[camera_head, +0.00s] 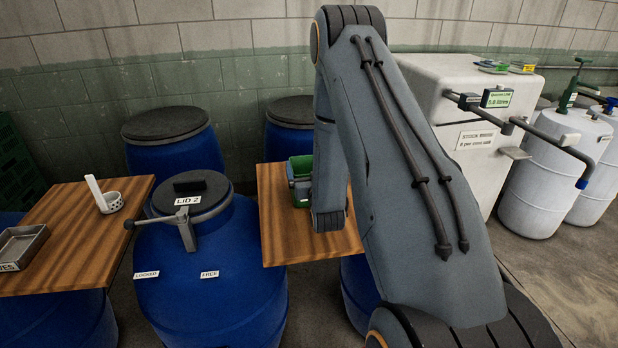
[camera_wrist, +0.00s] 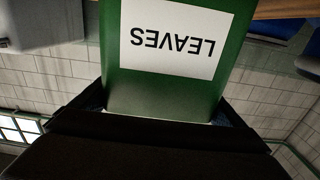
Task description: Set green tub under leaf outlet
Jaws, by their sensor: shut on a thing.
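The green tub (camera_head: 299,167) shows in the head view just left of my arm, above or on the middle wooden board; whether it touches the board is unclear. In the wrist view, the tub (camera_wrist: 120,90) fills the upper middle, with a white label reading LEAVES, upside down in this picture. My gripper (camera_wrist: 160,113) is shut on the tub, its dark fingers at the tub's two sides. In the head view my arm hides the gripper's hold and the tub's right side. I cannot make out a leaf outlet in either view.
The middle wooden board (camera_head: 283,240) has bare space at its front. A blue drum (camera_head: 208,262) with LID 2 stands left of it. A left board (camera_head: 75,237) holds a white cup (camera_head: 112,202) and a metal tray (camera_head: 20,248). A white cabinet (camera_head: 440,85) and white drums (camera_head: 540,185) stand right.

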